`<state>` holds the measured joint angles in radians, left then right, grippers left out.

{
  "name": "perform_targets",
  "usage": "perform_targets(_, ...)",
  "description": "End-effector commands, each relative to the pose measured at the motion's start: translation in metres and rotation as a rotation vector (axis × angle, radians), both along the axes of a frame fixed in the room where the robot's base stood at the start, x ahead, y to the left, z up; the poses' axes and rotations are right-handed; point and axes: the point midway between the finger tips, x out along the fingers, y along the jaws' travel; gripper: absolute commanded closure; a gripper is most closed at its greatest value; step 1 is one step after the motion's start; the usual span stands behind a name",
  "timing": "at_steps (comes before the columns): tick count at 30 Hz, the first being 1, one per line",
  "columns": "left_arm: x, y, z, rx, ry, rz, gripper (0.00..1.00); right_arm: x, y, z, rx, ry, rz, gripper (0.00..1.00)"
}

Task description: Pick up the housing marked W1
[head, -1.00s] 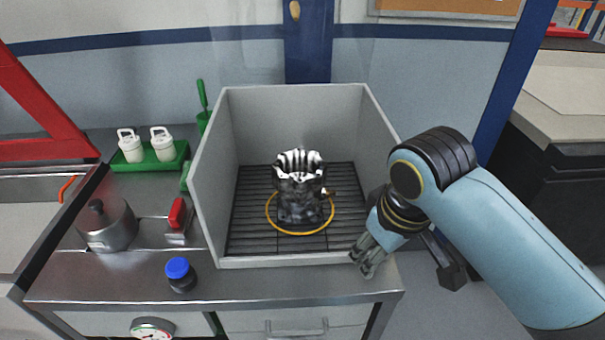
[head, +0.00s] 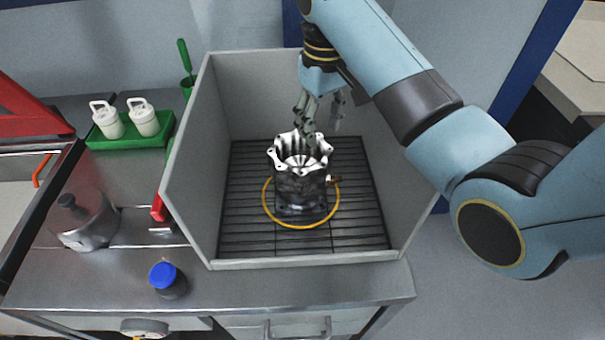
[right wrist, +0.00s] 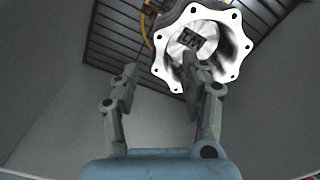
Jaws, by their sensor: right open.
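The metal housing (head: 301,186) stands upright on the dark slatted floor of a grey open-front box. It has a pale flanged rim with bolt holes and a small brass fitting on its right side. In the right wrist view the housing (right wrist: 235,47) shows its open mouth, with a dark mark inside that seems to read W1 upside down. My right gripper (head: 320,118) is open and empty above the housing's rear rim, fingers pointing down. In the wrist view one finger of the gripper (right wrist: 162,78) overlaps the rim and the other is outside it. My left gripper is not in view.
The grey box (head: 190,165) walls the housing in at left, back and right. A yellow ring (head: 335,208) lies around its base. On the bench at left are a blue-capped jar (head: 168,280), a metal pot (head: 85,222) and a green tray (head: 117,142) with white containers.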

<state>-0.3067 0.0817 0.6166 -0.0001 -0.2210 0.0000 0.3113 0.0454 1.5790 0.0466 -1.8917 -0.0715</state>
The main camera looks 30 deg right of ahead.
Motion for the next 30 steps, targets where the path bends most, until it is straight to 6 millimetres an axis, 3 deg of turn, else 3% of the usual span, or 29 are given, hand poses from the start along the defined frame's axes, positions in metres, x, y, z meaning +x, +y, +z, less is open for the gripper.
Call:
perform_targets(5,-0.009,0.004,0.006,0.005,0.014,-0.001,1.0,-0.003,0.0,-0.014,0.0,0.003,0.0,0.55)
perform_targets(13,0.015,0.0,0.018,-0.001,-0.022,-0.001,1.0,-0.006,0.001,-0.053,-0.001,0.002,-0.001,0.55)
perform_targets(21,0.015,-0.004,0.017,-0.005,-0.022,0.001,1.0,-0.006,0.001,-0.058,-0.001,-0.001,-0.001,0.55)
perform_targets(30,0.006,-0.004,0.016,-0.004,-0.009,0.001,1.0,-0.006,0.001,-0.058,-0.001,-0.001,-0.001,0.93)
